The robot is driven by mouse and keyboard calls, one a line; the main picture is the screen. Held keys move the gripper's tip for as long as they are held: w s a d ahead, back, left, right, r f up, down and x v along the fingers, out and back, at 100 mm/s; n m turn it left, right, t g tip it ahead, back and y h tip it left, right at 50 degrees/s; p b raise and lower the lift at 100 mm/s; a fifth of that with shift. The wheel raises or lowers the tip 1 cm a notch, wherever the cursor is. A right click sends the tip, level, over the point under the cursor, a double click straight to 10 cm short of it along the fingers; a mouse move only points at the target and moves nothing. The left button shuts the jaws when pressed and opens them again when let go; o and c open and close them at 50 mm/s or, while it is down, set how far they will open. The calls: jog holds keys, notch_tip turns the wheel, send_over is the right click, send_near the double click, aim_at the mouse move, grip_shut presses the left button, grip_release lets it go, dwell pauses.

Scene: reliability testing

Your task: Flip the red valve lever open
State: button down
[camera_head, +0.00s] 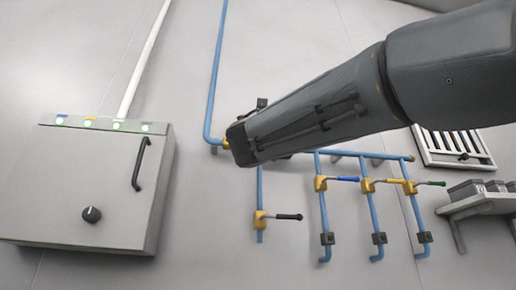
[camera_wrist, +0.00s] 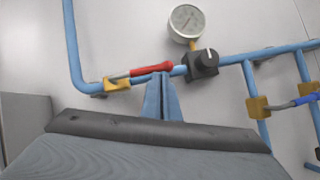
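The red valve lever (camera_wrist: 152,69) shows in the wrist view, lying almost along the blue horizontal pipe. Its metal stem joins a yellow valve body (camera_wrist: 117,84) at its left end. My gripper (camera_wrist: 162,75) shows as two narrow blue-grey fingers side by side, with only a thin line between them. Their tips overlap the picture just below the red handle's right part; I cannot tell whether they touch it. In the head view my arm's blunt dark end (camera_head: 241,146) covers the red lever, and the fingers are hidden there.
A round gauge (camera_wrist: 187,22) and a black knob fitting (camera_wrist: 203,63) sit just right of the lever. Other valves carry black (camera_head: 288,217), blue (camera_head: 347,179), yellow (camera_head: 388,181) and green (camera_head: 430,183) levers. A grey cabinet (camera_head: 85,185) stands left, a shelf with bins (camera_head: 480,203) right.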

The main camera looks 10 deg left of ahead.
jog(key=shift+d+r, duration=0.2)
jog(key=shift+r, duration=0.1)
dwell(0.4)
jog(key=s+d+f+b, duration=0.3)
jog(key=s+f+b, duration=0.4)
jog(key=f, duration=0.3)
jog(key=shift+s+b, duration=0.4)
jog(key=shift+s, duration=0.35)
